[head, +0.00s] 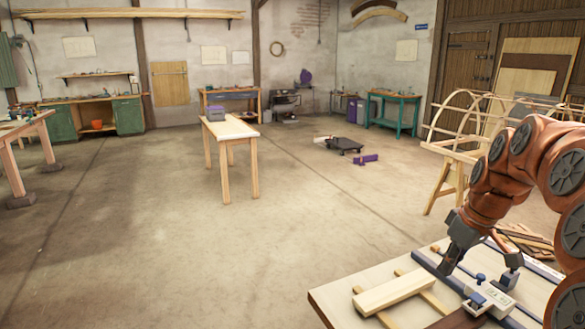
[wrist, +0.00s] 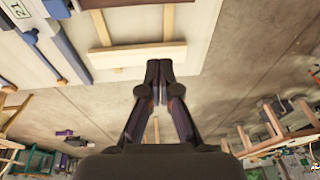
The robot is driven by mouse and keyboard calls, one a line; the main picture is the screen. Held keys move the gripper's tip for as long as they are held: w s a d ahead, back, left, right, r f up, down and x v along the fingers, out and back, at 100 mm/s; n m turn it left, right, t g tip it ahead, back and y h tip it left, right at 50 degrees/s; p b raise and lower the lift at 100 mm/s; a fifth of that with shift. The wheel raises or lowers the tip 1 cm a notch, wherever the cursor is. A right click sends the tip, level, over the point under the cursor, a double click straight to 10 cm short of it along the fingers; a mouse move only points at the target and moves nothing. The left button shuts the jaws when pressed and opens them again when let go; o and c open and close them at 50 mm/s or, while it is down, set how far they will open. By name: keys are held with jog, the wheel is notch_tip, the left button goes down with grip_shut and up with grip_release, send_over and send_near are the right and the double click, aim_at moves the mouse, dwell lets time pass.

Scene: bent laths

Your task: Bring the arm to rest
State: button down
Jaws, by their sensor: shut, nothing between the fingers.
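My orange arm comes in from the right in the head view. My gripper (head: 447,268) hangs above the near workbench (head: 335,296). In the wrist view my gripper (wrist: 159,66) has its two fingertips together, with nothing held. A pale wooden block (head: 394,292) lies on the bench across two thin strips, to the left of and below the gripper in the head view. It also shows in the wrist view (wrist: 138,54), just beyond the fingertips. I cannot tell the exact height of the gripper over the bench.
A grey clamp-like fixture with blue knobs (head: 488,297) stands on the bench at the right. A blue-grey rail (head: 432,269) runs beside it. A trestle with bent laths (head: 468,150) stands behind the arm. A small table (head: 229,130) stands mid-room, with open floor around it.

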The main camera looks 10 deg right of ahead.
jog(key=s+a+f+g, duration=0.1)
jog(key=s+a, duration=0.4)
jog(key=a, duration=0.3)
jog(key=s+a+f+g, duration=0.1)
jog(key=s+a+f, duration=0.1)
jog(key=s+a, duration=0.45)
jog(key=s+a+f+m+g, duration=0.1)
jog(key=s+a+f, duration=0.2)
jog(key=s, duration=0.4)
jog(key=s+a+f+m+h, duration=0.1)
jog(key=s+a+f, duration=0.3)
jog(key=s, duration=0.4)
jog(key=shift+s+a+m+g+h, duration=0.2)
jog(key=shift+m+g+h, duration=0.15)
jog(key=shift+m, duration=0.45)
